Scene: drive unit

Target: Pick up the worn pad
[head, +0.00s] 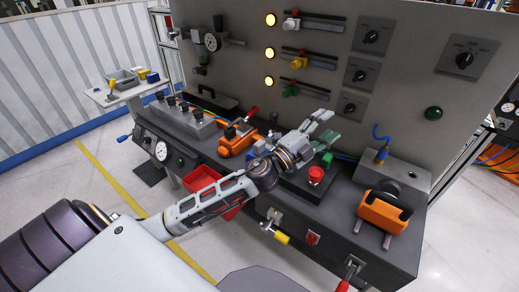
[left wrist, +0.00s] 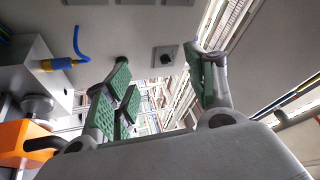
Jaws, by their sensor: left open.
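I cannot pick out the worn pad for certain in either view. An orange unit (head: 383,211) with black parts on top and two metal rods stands at the right end of the bench, in front of a grey block (head: 407,172). The orange unit also shows at the left edge of the left wrist view (left wrist: 18,137). My left gripper (head: 324,130) is above the middle of the bench, left of the orange unit. Its green-padded fingers are spread and empty in the left wrist view (left wrist: 165,82). My left forearm and gripper hide part of the bench. My right gripper is not in view.
A red bin (head: 203,180) hangs at the bench front. A red button (head: 315,174) sits on a dark box below my gripper. A blue hose (head: 379,133) rises from the grey block. An upright panel (head: 300,92) with knobs and sliders backs the bench.

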